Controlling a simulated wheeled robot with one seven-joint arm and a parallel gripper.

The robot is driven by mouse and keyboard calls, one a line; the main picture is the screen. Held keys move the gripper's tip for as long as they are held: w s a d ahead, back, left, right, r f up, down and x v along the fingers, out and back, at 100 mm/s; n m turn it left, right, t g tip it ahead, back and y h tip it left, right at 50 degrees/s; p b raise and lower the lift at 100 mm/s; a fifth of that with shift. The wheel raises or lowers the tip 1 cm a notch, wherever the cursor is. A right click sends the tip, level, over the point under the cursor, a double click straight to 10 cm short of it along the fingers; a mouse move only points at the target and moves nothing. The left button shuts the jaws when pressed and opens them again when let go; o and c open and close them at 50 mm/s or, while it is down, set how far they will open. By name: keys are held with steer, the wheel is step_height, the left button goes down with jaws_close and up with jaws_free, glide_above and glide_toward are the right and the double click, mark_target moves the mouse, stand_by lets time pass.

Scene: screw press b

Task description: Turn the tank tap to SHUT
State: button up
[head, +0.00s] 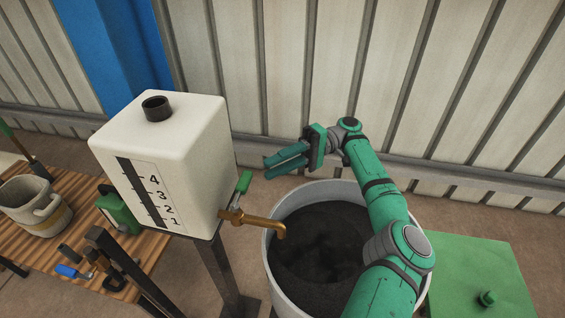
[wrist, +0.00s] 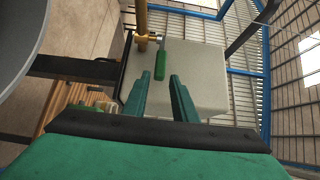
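The white tank (head: 165,150) has a brass tap (head: 258,222) low on its right side, with a spout that bends down over a round tub. The tap's green handle (head: 243,183) points up and away from the brass body in the head view, at an angle to the spout. No SHUT mark is readable. My gripper (head: 266,168) is open and empty, just right of the handle with a small gap. In the wrist view the green handle (wrist: 160,62) lies ahead of the two spread fingertips (wrist: 160,80), lined up between them; the brass tap (wrist: 148,38) shows beyond.
The grey tub (head: 277,262) with dark contents stands under the spout and my arm. A wooden bench (head: 75,220) at left holds a bucket (head: 38,208) and a green can (head: 120,208). A green lid-like panel (head: 460,270) lies at right. A corrugated wall stands behind.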

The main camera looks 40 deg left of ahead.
steer(key=shift+w+d, duration=0.25)
steer(key=shift+w, duration=0.55)
stand_by(0.4)
